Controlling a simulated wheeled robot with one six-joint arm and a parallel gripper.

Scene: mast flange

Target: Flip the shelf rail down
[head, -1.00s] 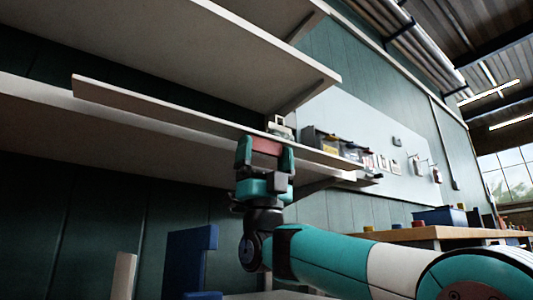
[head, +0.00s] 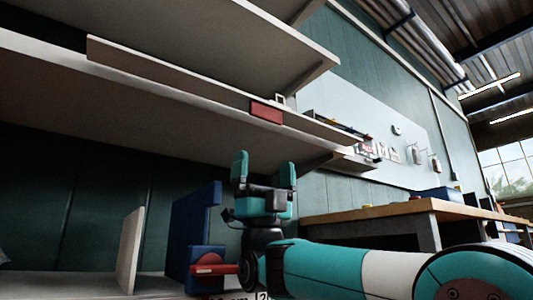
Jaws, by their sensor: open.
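The shelf rail (head: 180,77) is a long, thin pale board along the front edge of the lower shelf (head: 120,110). Its broad face shows to me, and it appears to stand up from the shelf edge. A red patch (head: 266,112) marks the rail right of its middle. My gripper (head: 264,168) points up below the red patch. Its two teal fingers are apart, with nothing between them, and a clear gap separates them from the rail.
An upper shelf (head: 190,45) overhangs the rail. A blue block-like stand (head: 193,235) with a red bar and a pale upright panel (head: 130,250) stand at lower left. A wooden-topped workbench (head: 400,210) is at right. A pegboard (head: 370,115) hangs behind.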

